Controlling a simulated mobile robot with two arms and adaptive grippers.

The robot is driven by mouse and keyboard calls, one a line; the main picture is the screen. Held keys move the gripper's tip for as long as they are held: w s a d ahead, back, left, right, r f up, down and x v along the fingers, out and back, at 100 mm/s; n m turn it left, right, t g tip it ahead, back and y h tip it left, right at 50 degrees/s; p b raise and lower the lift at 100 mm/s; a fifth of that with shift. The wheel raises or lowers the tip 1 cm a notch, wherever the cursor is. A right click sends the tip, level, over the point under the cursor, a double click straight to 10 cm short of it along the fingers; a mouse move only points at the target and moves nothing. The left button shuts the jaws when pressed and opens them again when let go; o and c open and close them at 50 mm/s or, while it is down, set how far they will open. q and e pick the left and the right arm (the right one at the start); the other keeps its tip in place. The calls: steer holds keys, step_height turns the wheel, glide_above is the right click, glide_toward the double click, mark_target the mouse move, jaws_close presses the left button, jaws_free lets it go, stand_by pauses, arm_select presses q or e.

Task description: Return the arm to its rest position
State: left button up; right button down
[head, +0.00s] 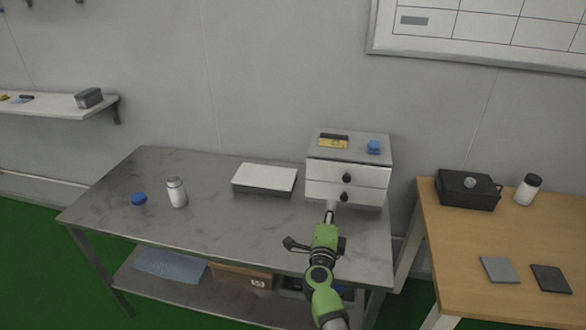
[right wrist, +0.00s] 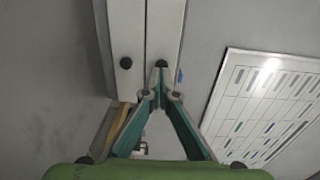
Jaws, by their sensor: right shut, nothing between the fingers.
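My right arm, green and grey, reaches up from the lower edge of the head view. Its gripper (head: 331,207) is in front of the lower part of a small white drawer cabinet (head: 320,187) with two black knobs. In the right wrist view the gripper (right wrist: 160,96) has its teal fingers drawn together at the tips, with nothing between them. The tips overlap the cabinet front (right wrist: 128,25) close to one knob (right wrist: 161,63); I cannot tell whether they touch it. My left gripper is not in view.
The cabinet stands at the back right of a grey metal table (head: 240,228). A white-topped box (head: 265,178), a white bottle (head: 177,192) and a blue cap (head: 139,198) are left of it. A wooden table (head: 450,245) with several items stands at the right.

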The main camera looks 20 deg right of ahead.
steer(key=s+a+n+y, duration=0.4)
steer(key=a+n+y, duration=0.3)
steer(key=a+n, duration=0.2)
steer(key=s+a+n+y, duration=0.5)
steer(key=a+n+y, duration=0.2)
steer(key=a+n, duration=0.2)
steer(key=s+a+f+n+g, duration=0.1)
steer(key=s+f+n+g, duration=0.25)
steer(key=s, duration=0.45)
steer(key=s+a+f+n+g, duration=0.1)
steer(key=s+f+n+g, duration=0.3)
steer(key=s, duration=0.4)
steer(key=s+d+f+g+h, duration=0.1)
steer(key=s+d+g+h, duration=0.1)
steer(key=s+d, duration=0.35)
steer(key=s+d+f+g+h, duration=0.2)
steer(key=s+h, duration=0.1)
steer(key=s, duration=0.6)
step_height(320, 180, down, 26)
steer(key=s+f+g, duration=0.1)
steer(key=s+g, duration=0.1)
steer(key=s+d+f+n, duration=0.1)
steer(key=s+d+f, duration=0.1)
steer(key=s+f, duration=1.3)
steer(key=shift+s+d+f+g, duration=0.35)
steer(key=shift+s+g, duration=0.1)
steer(key=shift+s, duration=0.5)
